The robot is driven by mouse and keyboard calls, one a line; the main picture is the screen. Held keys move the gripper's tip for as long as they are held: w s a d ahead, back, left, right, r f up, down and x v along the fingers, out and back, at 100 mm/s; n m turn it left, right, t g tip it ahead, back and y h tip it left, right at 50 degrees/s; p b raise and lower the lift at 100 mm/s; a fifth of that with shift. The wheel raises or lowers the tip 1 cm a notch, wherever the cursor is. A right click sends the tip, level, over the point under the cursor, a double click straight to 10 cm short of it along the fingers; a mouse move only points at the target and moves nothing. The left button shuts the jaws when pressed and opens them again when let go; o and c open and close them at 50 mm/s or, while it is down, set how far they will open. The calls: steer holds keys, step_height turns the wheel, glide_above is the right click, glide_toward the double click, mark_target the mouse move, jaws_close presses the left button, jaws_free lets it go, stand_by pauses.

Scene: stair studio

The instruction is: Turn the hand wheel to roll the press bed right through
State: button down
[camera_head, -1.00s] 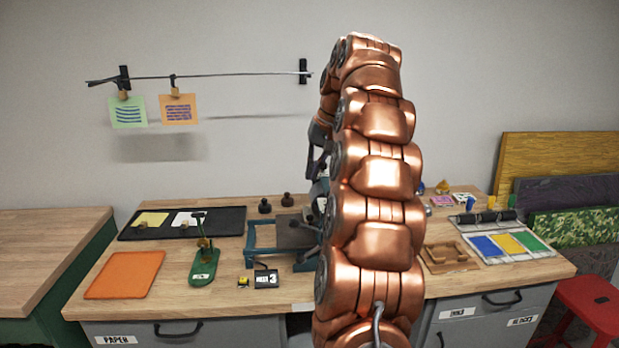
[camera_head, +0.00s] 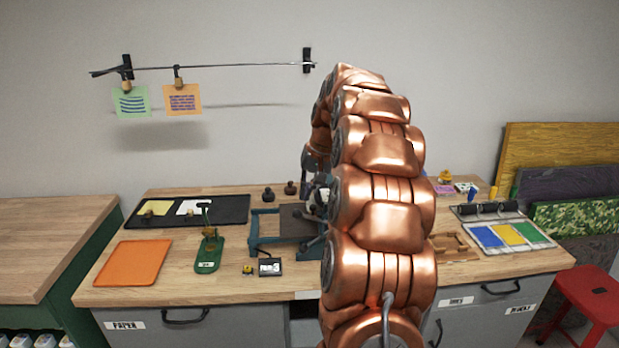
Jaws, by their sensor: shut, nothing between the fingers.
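The press stands mid-bench, with a blue frame (camera_head: 255,232) and a dark flat bed (camera_head: 292,222) at its left side. My copper arm hides the right part of the press. I cannot make out the hand wheel clearly behind the arm. My gripper (camera_head: 314,200) is partly hidden by the arm. It is low at the press's right part, shut, with nothing visible in it. Whether it touches the wheel cannot be told.
A black tray (camera_head: 235,208) is behind. Ink slabs (camera_head: 510,236) and a wooden frame (camera_head: 453,247) are at right. A red stool (camera_head: 590,290) stands right.

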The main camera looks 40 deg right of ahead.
mark_target(299, 210)
steer(key=shift+p+x, duration=0.85)
steer(key=shift+x, duration=1.25)
steer(key=shift+f, duration=0.1)
